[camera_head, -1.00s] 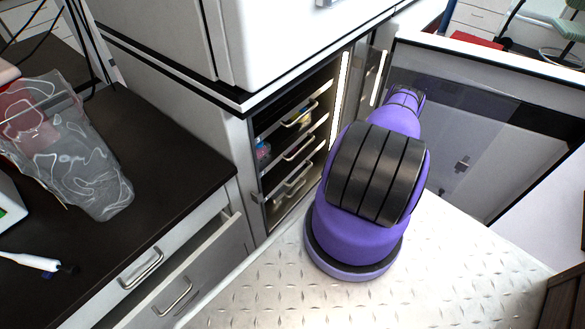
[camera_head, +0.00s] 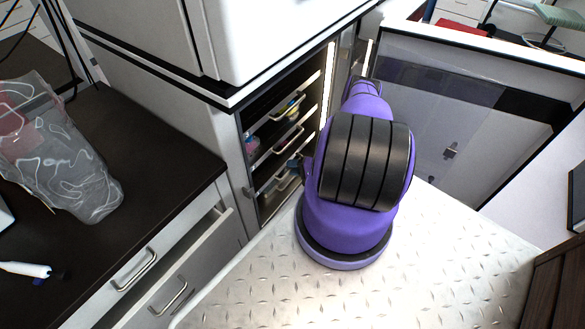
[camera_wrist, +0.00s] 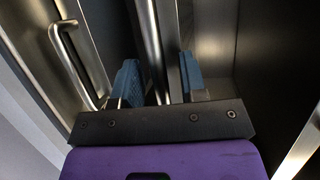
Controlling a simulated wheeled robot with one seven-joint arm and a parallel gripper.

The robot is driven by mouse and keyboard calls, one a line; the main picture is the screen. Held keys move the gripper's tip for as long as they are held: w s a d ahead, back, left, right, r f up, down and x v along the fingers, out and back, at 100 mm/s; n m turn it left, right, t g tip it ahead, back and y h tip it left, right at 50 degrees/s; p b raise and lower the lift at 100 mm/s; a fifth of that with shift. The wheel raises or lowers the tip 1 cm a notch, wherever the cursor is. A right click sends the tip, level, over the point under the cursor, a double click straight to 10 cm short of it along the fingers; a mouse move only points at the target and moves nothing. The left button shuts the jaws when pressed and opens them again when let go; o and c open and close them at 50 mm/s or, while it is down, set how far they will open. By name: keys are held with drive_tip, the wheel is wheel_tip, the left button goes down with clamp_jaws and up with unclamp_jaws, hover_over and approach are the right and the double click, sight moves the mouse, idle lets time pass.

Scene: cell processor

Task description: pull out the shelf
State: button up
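The cabinet under the white unit stands open, with several pull-out shelves stacked inside. In the head view I see an upper shelf handle (camera_head: 290,107), a middle shelf handle (camera_head: 288,140) and a lower shelf handle (camera_head: 286,181). My gripper (camera_head: 296,163) shows only as a small dark-blue part at the cabinet's front, near the lower shelves; my purple arm hides the rest. In the wrist view my gripper (camera_wrist: 158,66) has its two blue fingers apart, with metal edges showing between and beyond them. A curved metal handle (camera_wrist: 73,62) lies left of the fingers. I cannot tell whether the fingers touch anything.
A dark counter (camera_head: 150,150) with a clear plastic bag (camera_head: 65,150) is at left. Below it, a drawer (camera_head: 190,235) is partly open. The cabinet's open door (camera_head: 440,130) stands to the right of my arm. Pale tread-plate surface lies under my arm.

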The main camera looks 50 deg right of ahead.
clamp_jaws()
drive_tip(key=s+d, duration=0.2)
drive_tip(key=s, duration=2.6)
drive_tip(key=shift+s+d, duration=0.15)
drive_tip(key=shift+s, duration=0.1)
unclamp_jaws()
